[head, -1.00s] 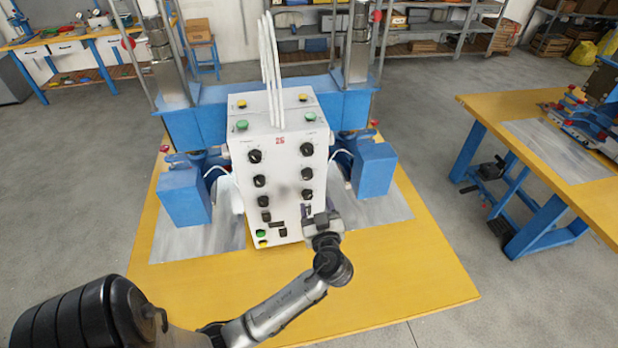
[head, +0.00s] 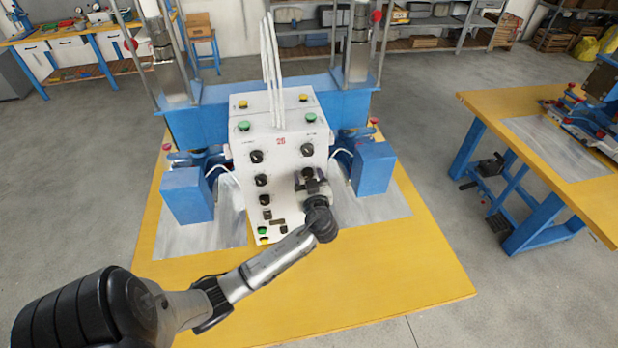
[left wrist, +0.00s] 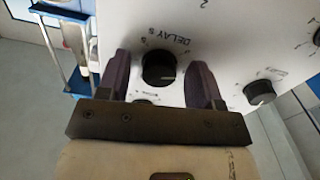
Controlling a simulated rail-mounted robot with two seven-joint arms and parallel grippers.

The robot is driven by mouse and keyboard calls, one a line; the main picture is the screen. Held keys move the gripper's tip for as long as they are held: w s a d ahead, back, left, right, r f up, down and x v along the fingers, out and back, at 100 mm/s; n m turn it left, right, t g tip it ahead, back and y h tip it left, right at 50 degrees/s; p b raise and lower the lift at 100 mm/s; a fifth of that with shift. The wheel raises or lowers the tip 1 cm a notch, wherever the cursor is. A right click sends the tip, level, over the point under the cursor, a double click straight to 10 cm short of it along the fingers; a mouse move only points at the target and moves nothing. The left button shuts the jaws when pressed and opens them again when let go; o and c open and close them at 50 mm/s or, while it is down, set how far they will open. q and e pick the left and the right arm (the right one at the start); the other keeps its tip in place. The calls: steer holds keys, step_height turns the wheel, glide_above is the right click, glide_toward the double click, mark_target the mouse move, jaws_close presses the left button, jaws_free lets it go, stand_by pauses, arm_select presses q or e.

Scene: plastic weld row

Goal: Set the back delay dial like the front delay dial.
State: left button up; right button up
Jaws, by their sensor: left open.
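The white control box (head: 282,165) stands on the yellow table with two columns of black dials on its sloped face. My left gripper (head: 311,183) is over the lower part of the right column and hides part of it. In the left wrist view, a black dial (left wrist: 158,68) marked DELAY S, its lettering upside down, sits between the two dark fingers of my open left gripper (left wrist: 172,82), with small gaps at its sides. A second black dial (left wrist: 259,92) lies to the right; its label is too small to read. I cannot tell which is front or back, nor the pointer settings.
Green (head: 243,126) and yellow buttons are on the box top, with white cables rising behind. Blue blocks (head: 187,194) and (head: 374,168) flank the box. The front of the yellow table (head: 330,290) is clear. Another yellow table (head: 500,110) stands at the right.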

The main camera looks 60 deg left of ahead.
arm_select(q)
steer(key=shift+c, duration=0.3)
steer(key=c, duration=0.9)
steer(key=shift+o, duration=0.2)
